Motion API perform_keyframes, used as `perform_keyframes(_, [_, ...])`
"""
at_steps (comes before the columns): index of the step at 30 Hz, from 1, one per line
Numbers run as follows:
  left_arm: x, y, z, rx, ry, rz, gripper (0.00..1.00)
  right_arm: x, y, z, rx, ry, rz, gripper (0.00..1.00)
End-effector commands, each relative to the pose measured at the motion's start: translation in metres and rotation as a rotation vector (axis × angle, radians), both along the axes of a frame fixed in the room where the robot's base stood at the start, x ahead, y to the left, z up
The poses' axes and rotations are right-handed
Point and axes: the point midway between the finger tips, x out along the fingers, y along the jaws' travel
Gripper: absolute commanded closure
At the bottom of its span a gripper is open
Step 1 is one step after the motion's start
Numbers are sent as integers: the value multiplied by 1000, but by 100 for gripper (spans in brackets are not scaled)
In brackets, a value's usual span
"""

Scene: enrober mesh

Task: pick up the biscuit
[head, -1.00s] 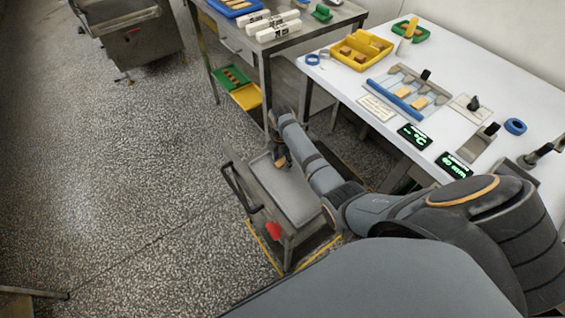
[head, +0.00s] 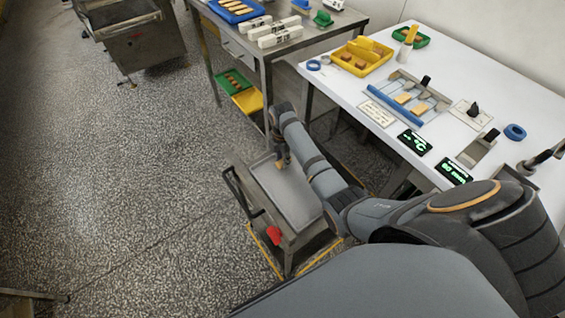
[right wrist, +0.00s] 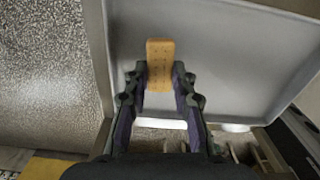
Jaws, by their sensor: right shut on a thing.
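The biscuit (right wrist: 160,62) is a golden-brown rectangle with small dots, seen in the right wrist view between the fingertips. My right gripper (right wrist: 160,72) is shut on it, one finger on each long side, and the far end sticks out past the tips. In the head view the right gripper (head: 281,160) points down over the far left part of the grey tray top (head: 296,192) of a low trolley. The biscuit (head: 281,165) shows there only as a small tan patch. I cannot tell whether it touches the tray. My left gripper is not in view.
The trolley has a dark handle (head: 240,192) on its left and a red part (head: 274,236) in front. A white table (head: 470,88) to the right holds a yellow tray (head: 362,56) and a blue-edged rack (head: 395,104). Speckled floor lies open to the left.

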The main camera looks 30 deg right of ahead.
Motion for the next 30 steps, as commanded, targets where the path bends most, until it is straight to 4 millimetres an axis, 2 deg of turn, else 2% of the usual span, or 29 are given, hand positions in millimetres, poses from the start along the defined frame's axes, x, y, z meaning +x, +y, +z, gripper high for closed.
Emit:
perform_keyframes(3, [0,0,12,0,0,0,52,-20,5,26,0,-1,1,92])
perform_keyframes(8, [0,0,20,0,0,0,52,-50,13,63,0,-2,1,92])
perform_keyframes(12, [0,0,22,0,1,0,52,-85,21,75,2,0,1,92])
perform_keyframes(18, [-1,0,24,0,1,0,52,-120,30,91,2,0,-1,92])
perform_keyframes(24, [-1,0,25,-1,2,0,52,-134,33,98,0,0,0,92])
perform_keyframes(30, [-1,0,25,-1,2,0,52,-136,33,99,0,0,0,92])
